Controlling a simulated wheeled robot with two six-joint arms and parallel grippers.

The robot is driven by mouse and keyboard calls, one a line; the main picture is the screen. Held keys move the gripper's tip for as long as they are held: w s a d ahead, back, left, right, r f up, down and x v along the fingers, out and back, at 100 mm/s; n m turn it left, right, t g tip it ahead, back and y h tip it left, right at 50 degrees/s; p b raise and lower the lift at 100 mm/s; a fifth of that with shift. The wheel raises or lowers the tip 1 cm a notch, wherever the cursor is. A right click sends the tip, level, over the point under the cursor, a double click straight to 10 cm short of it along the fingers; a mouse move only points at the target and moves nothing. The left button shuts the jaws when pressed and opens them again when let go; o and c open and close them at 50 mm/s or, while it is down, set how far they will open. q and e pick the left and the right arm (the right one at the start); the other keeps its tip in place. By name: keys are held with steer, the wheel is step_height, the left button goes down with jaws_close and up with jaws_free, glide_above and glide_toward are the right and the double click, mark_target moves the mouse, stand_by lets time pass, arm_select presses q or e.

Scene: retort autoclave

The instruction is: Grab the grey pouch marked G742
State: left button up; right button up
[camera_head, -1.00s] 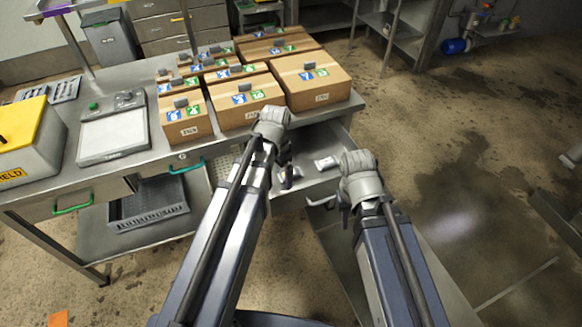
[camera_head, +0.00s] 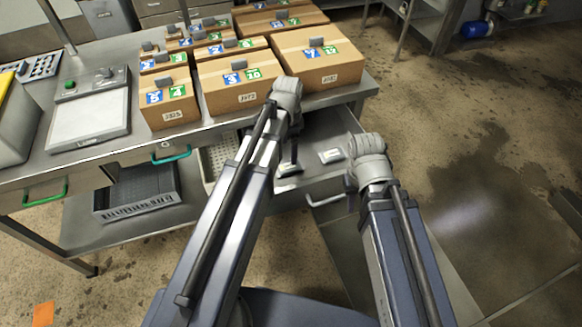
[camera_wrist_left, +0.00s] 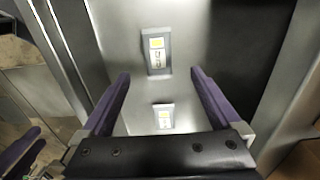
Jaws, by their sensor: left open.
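Two small grey pouches with white and yellow labels lie in the open metal drawer. In the left wrist view one pouch (camera_wrist_left: 157,64) lies beyond my fingertips, and a nearer pouch (camera_wrist_left: 163,117) lies between the fingers as seen from above. The print is too small to read, so I cannot tell which is G742. In the head view one pouch (camera_head: 332,156) shows right of my left gripper (camera_head: 288,167); the other is mostly hidden by that gripper. My left gripper (camera_wrist_left: 162,85) is open and empty above the drawer. My right gripper (camera_head: 349,183) is beside the drawer, its fingers mostly hidden.
Several cardboard boxes (camera_head: 238,85) stand on the steel table above the drawer. A flat scale (camera_head: 90,118) is on the table's left. A dark tray (camera_head: 138,195) sits on the lower shelf. The drawer's side walls flank my left gripper. Floor to the right is clear.

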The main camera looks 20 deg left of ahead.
mark_target(289, 165)
arm_select(q)
steer(key=shift+w+f, duration=0.2)
steer(key=shift+f, duration=0.05)
steer(key=shift+s+f+b, duration=0.1)
steer(key=shift+f+b, duration=0.25)
steer(key=shift+b, duration=0.1)
steer(key=shift+f+b, duration=0.8)
steer(key=shift+f, duration=0.05)
steer(key=shift+f, duration=0.15)
steer(key=f+b, duration=0.5)
steer(key=shift+s, duration=0.25)
steer(key=c, duration=1.5)
